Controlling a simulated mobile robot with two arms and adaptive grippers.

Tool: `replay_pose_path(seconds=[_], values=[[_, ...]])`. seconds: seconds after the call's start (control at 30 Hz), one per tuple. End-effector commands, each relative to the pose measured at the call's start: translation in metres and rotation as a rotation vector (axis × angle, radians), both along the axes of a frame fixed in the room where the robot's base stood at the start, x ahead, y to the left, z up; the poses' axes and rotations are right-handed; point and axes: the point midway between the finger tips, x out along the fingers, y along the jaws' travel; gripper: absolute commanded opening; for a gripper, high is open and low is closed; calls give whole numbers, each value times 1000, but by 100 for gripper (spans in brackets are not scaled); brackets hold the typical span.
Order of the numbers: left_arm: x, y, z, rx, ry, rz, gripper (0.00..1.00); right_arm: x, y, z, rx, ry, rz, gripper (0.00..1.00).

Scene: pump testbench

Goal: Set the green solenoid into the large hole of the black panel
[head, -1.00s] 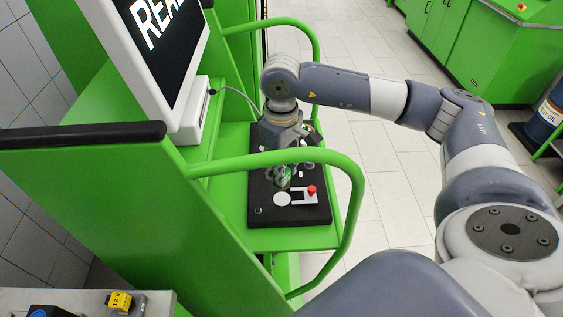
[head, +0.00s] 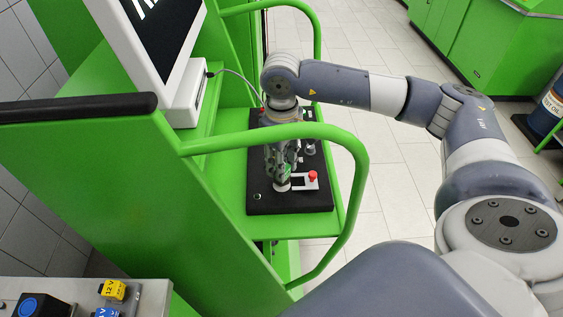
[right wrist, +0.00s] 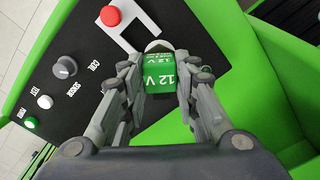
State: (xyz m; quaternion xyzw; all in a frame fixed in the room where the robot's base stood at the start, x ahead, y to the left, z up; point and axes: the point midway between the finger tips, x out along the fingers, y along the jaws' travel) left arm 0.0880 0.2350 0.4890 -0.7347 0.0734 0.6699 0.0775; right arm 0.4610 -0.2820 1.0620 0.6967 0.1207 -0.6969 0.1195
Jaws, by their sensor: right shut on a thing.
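The green solenoid (right wrist: 160,78), marked "12 V", is held between the fingers of my right gripper (right wrist: 158,85). In the head view the right gripper (head: 283,180) points down over the near part of the black panel (head: 300,203), and its fingers mostly hide the solenoid. A pale round spot (head: 282,187) on the panel lies right at the fingertips, partly covered. In the right wrist view this spot (right wrist: 158,45) shows just behind the solenoid. I cannot tell whether the solenoid touches the panel or whether the pale spot is the large hole. My left gripper is out of view.
A red button (head: 313,175) on a pale plate sits right of the gripper. A grey knob (right wrist: 65,67) and a white button (right wrist: 45,102) are also on the panel. A green rail (head: 345,150) curves around the bench. A monitor (head: 165,50) stands at the left.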

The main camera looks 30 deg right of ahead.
Motion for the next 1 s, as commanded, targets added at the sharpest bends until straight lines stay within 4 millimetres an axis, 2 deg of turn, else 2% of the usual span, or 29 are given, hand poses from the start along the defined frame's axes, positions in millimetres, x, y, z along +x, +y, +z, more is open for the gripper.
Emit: replay_pose_path(seconds=[0.5,1.0], values=[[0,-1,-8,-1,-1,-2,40,0,0,0,0,-1,0,11],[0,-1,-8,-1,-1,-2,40,0,0,0,0,-1,0,11]])
